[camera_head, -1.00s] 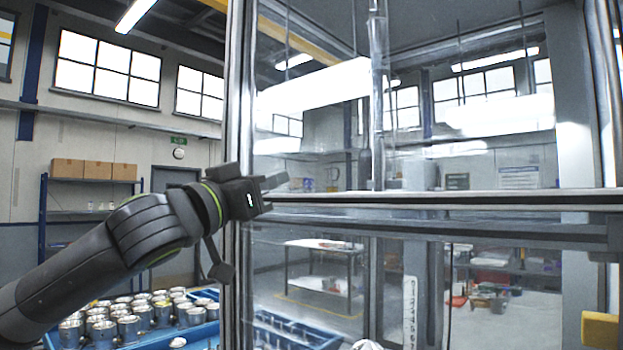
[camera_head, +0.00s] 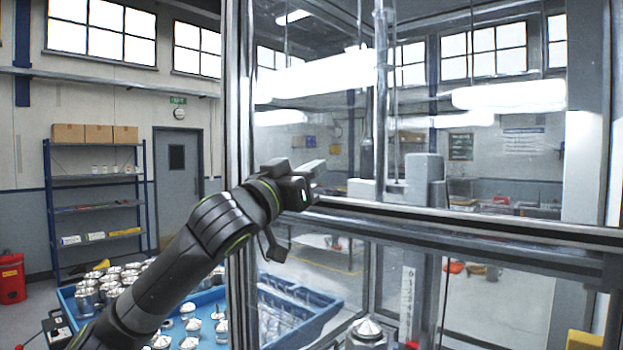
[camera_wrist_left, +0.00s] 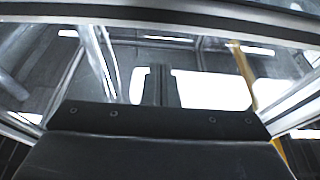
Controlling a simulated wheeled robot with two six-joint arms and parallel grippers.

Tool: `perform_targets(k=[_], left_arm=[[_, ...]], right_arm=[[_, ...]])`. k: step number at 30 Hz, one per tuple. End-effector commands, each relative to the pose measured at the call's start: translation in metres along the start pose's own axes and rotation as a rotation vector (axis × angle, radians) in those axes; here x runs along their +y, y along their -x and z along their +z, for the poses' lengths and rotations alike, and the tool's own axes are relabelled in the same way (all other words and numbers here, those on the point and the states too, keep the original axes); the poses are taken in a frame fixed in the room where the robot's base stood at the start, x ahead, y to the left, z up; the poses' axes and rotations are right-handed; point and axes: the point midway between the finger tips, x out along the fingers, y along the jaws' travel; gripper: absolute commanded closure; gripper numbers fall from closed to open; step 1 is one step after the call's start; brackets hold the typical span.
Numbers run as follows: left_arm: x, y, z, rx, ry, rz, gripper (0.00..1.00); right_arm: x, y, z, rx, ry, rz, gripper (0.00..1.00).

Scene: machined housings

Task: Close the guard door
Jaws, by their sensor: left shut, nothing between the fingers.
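The guard door is a clear panel in a metal frame. Its horizontal rail (camera_head: 470,222) crosses the head view and slopes down to the right; an upright metal post (camera_head: 240,130) stands at the left. I cannot tell how far the door stands open. My left gripper (camera_head: 311,172) is shut and empty, at the left end of the rail, in front of the glass. Whether it touches the rail is unclear. The left wrist view shows a metal rail (camera_wrist_left: 150,17) across the top and glass beyond. My right gripper is not in view.
A machined part (camera_head: 368,332) shows at the bottom behind the glass. A yellow block (camera_head: 585,339) is at the lower right. A shelf (camera_head: 95,178) stands far left.

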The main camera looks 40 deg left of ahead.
Motion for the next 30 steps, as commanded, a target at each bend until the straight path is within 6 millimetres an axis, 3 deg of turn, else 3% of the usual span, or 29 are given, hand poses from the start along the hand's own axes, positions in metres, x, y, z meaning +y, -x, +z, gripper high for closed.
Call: perform_targets(k=[3,9,30], left_arm=[[-0.001,0.007,0.017,-0.006,-0.007,-0.002,1.0],[-0.001,0.012,0.032,-0.004,-0.005,-0.002,1.0],[-0.001,0.017,0.044,-0.002,-0.004,-0.001,1.0]], right_arm=[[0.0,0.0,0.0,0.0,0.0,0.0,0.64],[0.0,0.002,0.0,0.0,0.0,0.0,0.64],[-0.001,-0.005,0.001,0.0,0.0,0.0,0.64]])
